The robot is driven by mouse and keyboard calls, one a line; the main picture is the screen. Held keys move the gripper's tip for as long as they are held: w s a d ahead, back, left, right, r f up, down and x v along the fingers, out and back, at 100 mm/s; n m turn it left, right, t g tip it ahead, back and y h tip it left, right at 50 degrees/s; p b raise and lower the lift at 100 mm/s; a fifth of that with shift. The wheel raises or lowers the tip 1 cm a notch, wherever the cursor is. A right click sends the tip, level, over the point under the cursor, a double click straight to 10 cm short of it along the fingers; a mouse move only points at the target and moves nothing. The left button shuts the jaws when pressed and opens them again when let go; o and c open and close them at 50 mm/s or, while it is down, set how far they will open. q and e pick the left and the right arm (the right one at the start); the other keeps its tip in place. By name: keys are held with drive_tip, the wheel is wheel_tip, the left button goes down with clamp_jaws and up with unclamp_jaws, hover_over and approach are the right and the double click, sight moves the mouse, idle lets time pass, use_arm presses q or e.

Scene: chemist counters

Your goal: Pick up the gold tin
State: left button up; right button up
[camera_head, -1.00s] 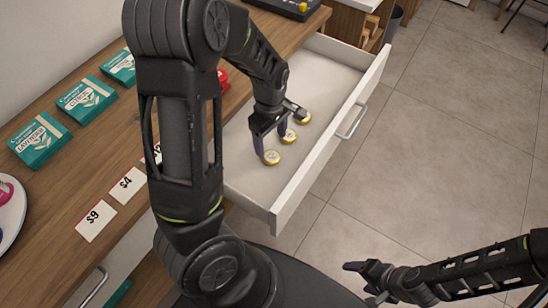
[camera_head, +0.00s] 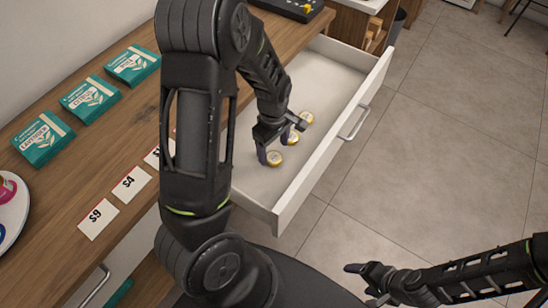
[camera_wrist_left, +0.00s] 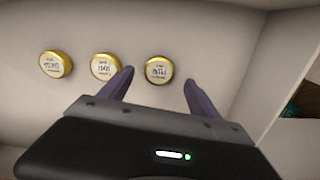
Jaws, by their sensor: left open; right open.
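Three round gold tins with pale labels lie in a row on the floor of the open white drawer (camera_head: 262,188). In the head view the nearest gold tin (camera_head: 274,159) is beside my left gripper (camera_head: 275,147), and the middle tin (camera_head: 290,138) and far tin (camera_head: 306,118) lie beyond it. In the left wrist view the right-hand tin (camera_wrist_left: 159,70) shows between the two open fingertips, just past them. The middle tin (camera_wrist_left: 106,67) is just outside the left finger, and another tin (camera_wrist_left: 56,65) is farther left. My right gripper (camera_head: 364,281) is open and empty above the floor.
The wooden counter (camera_head: 100,165) at the left carries teal boxes (camera_head: 91,99) and price cards (camera_head: 131,184). The drawer's front panel (camera_head: 345,125) with its handle stands at the right of the tins. Open tiled floor lies beyond.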

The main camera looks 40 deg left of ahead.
sight(273, 157)
use_arm(q)
wheel_tip(273, 157, down, 4)
drive_tip(key=shift+w+r, duration=0.1)
drive_tip(key=shift+c, duration=0.2)
idle(0.4)
drive_tip(key=c, duration=1.4)
